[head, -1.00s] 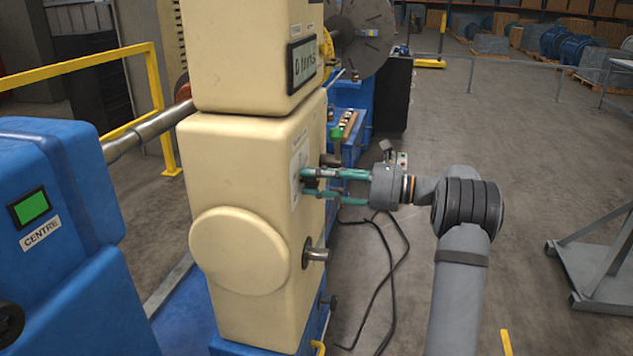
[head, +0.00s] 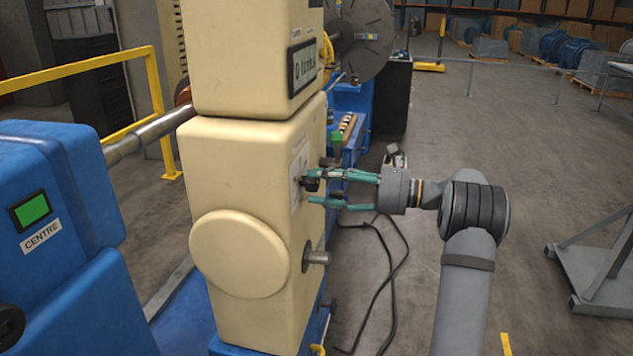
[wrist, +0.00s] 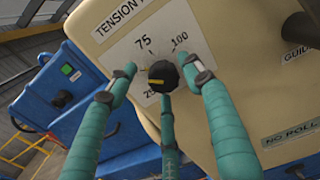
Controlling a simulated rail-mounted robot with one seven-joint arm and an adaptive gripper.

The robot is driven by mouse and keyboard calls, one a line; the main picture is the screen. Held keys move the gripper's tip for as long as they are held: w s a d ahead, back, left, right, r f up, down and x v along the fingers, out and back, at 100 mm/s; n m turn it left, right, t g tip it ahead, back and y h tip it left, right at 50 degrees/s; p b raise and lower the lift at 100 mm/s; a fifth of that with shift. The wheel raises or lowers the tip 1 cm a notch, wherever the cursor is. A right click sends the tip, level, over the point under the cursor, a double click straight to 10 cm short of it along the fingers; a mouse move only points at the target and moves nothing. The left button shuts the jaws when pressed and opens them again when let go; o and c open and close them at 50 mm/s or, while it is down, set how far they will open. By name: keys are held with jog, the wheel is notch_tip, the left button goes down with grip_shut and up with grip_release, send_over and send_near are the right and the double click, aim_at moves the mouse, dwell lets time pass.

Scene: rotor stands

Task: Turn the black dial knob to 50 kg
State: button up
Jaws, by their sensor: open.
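The black dial knob (wrist: 163,74) sits on a white scale plate (wrist: 148,38) marked 75, 100 and 25. Its yellow pointer mark faces left in the picture, between 75 above and 25 below. The 50 label cannot be seen; my left finger covers part of that side. In the head view the knob (head: 311,184) is a small dark shape on the cream housing's side (head: 318,135). My gripper (wrist: 160,83) is open, its three teal fingers spread around the knob with visible gaps. In the head view my gripper (head: 320,186) stands just off the panel.
A metal shaft stub (head: 318,257) sticks out of the housing below my gripper. A blue machine with a CENTRE label (head: 40,234) stands at left. Black cables (head: 392,265) lie on the floor. A metal frame (head: 595,265) stands at right, with open floor between.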

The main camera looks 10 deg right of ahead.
jog(key=v, duration=1)
jog(key=shift+d, duration=0.25)
jog(key=shift+s, duration=0.15)
